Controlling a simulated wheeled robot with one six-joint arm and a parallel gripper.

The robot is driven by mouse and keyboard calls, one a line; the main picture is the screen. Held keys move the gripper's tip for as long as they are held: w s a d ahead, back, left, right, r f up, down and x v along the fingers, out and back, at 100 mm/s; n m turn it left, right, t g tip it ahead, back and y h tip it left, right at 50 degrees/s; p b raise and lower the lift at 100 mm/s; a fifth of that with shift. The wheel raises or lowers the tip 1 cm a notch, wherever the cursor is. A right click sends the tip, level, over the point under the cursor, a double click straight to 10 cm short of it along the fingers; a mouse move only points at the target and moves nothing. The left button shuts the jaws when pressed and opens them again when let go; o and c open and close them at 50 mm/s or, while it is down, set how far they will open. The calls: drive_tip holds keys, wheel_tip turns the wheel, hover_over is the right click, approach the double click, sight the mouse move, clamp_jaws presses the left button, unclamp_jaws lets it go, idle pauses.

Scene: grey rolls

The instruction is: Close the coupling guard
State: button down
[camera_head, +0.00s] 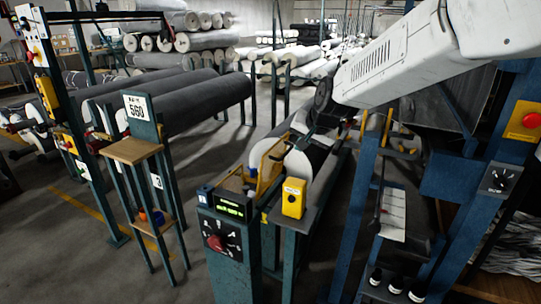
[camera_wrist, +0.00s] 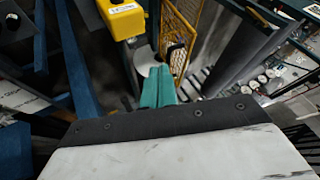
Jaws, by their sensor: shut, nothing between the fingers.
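The coupling guard, a yellow frame with mesh (camera_head: 270,168), stands upright beside a white roll end (camera_head: 298,165) on the middle machine in the head view. It appears to stand open. In the wrist view the guard (camera_wrist: 181,35) rises just beyond my gripper, with a dark handle-like loop on it. My gripper (camera_wrist: 160,72) has teal fingers, shut together with nothing between them. The fingertips overlap the guard's lower part in the picture; I cannot tell whether they touch. In the head view my arm reaches in from the upper right, and the fingertips are not clear.
A yellow box (camera_head: 293,198) and a control post with a green display (camera_head: 229,207) stand at the machine's near end. The yellow box (camera_wrist: 122,17) is close left of my fingers. A wooden-topped stand (camera_head: 132,150) is left. Blue posts stand right.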

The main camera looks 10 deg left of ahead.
sight(270, 154)
drive_tip(key=w+a+f, duration=0.8)
drive_tip(key=w+a, duration=0.1)
drive_tip(key=shift+a+f, duration=0.3)
drive_tip(key=shift+f, duration=0.05)
drive_tip(key=shift+w+r, duration=0.1)
drive_tip(key=shift+w, duration=0.05)
